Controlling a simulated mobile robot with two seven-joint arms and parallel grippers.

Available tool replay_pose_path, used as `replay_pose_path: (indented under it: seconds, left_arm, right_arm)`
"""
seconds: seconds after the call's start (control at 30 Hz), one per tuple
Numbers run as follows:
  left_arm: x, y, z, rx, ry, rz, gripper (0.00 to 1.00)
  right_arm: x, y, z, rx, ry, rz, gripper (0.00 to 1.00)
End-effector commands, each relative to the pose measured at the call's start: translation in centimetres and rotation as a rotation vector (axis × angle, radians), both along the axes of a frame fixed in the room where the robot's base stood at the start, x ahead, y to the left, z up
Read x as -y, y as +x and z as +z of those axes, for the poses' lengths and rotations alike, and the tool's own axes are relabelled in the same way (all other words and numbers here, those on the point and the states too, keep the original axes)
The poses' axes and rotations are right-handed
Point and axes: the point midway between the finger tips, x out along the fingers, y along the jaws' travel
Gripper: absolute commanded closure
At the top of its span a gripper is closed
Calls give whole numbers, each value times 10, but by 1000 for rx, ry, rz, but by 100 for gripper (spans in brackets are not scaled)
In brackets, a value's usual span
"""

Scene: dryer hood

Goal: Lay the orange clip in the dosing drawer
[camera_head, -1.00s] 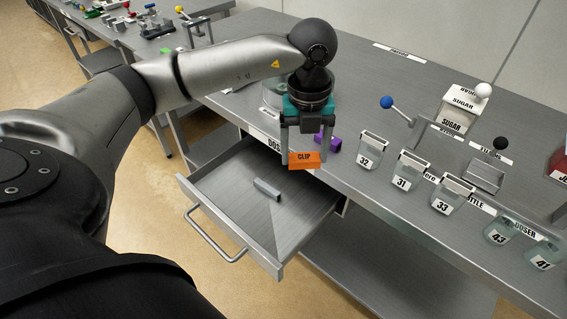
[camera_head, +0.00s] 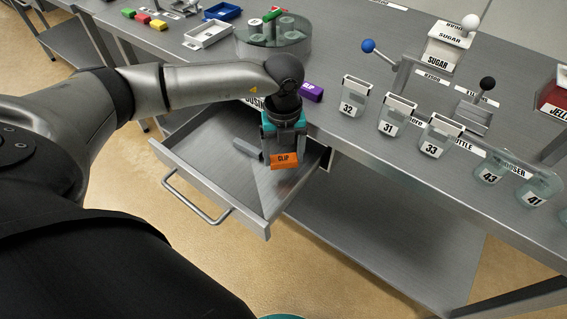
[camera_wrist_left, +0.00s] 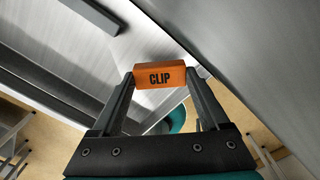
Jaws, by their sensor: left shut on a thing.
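The orange clip (camera_head: 285,161) is a small block with the word CLIP on it. My left gripper (camera_head: 284,152) is shut on it and points down over the right part of the open dosing drawer (camera_head: 207,181). In the left wrist view the clip (camera_wrist_left: 160,75) sits between the two fingertips, with grey drawer surfaces around it. Whether the clip touches the drawer floor I cannot tell. My right gripper is not in view.
A grey bar (camera_head: 247,149) lies in the drawer, left of the gripper. A purple block (camera_head: 311,92) is on the counter behind. Numbered containers, such as 32 (camera_head: 354,96), stand along the counter edge. The drawer's left half is clear.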

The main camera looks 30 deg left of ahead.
Motion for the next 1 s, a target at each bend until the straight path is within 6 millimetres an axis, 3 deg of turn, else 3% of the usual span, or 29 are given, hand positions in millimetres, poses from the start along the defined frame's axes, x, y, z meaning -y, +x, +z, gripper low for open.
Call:
replay_pose_path:
  seconds: [0.3, 0.77, 0.8, 1.0]
  left_arm:
    - [0, 0, -32, -2, 1, -1, 73]
    - [0, -1, -37, -1, 0, -1, 73]
    - [0, -1, -37, -1, 0, -1, 21]
    - [0, 0, -36, -1, 0, -1, 0]
  right_arm:
    - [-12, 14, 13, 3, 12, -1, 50]
    - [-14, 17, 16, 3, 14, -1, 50]
    - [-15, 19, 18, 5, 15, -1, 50]
    - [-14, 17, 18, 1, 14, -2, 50]
